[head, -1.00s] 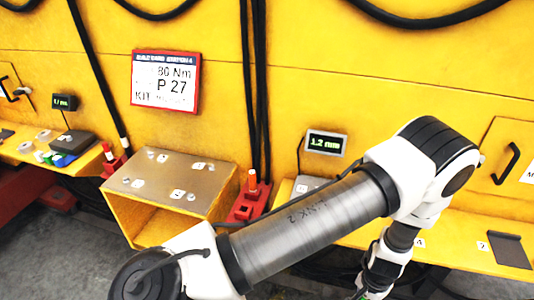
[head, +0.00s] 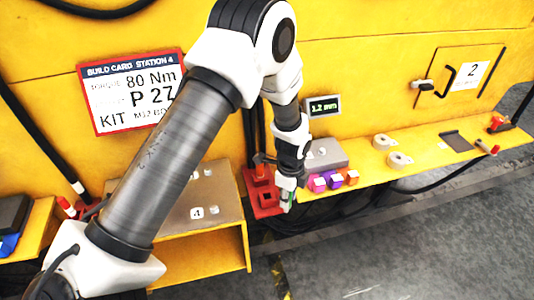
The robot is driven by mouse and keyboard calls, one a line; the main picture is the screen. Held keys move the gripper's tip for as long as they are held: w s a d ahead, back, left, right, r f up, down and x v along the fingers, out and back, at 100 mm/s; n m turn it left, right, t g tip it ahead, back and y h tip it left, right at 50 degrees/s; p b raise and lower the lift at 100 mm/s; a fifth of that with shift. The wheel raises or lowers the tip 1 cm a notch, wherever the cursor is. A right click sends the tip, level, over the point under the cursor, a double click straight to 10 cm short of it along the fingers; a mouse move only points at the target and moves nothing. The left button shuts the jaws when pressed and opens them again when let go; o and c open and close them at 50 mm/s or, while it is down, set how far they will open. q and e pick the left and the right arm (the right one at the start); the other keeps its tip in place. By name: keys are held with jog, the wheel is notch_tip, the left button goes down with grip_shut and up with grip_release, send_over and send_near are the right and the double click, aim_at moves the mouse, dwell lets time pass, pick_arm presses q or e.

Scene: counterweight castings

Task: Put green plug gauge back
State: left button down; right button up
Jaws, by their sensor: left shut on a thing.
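My left gripper (head: 287,196) hangs down at the centre, to the left of the right-hand yellow shelf's near end. It is shut, with a small sliver of green, seemingly the green plug gauge (head: 291,197), at its fingers; most of that is hidden. Just left of the gripper is a red block (head: 266,200) with a dark opening, partly covered by my arm. Pink (head: 317,185), purple (head: 335,181) and orange (head: 351,178) pieces with pale tops stand in a row on the shelf to the right. My right gripper is not in view.
A grey box (head: 326,155) and a 1.2 mm display (head: 323,106) are behind the coloured pieces. Pale rings (head: 398,160) and a dark plate (head: 455,141) lie farther right on the yellow shelf (head: 430,158). A brown-topped yellow box (head: 215,235) is left of the gripper.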

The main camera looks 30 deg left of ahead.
pick_arm(q)
jog(key=a+r+m+p, duration=0.2)
jog(key=a+r+m, duration=0.65)
jog(key=m, duration=0.25)
jog(key=f+b, duration=0.1)
jog(key=w+f+b, duration=0.1)
jog(key=b, duration=0.1)
jog(key=f+b, duration=0.1)
jog(key=b, duration=0.1)
jog(key=shift+w+d+f+m, duration=0.15)
jog(key=shift+d+f+m, duration=0.15)
jog(key=shift+d+f, duration=0.05)
jog(key=shift+f, duration=0.2)
jog(key=shift+f+b, duration=1.45)
jog(key=shift+f, duration=1.65)
jog(key=shift+f, duration=0.25)
jog(key=c, duration=0.8)
grip_release()
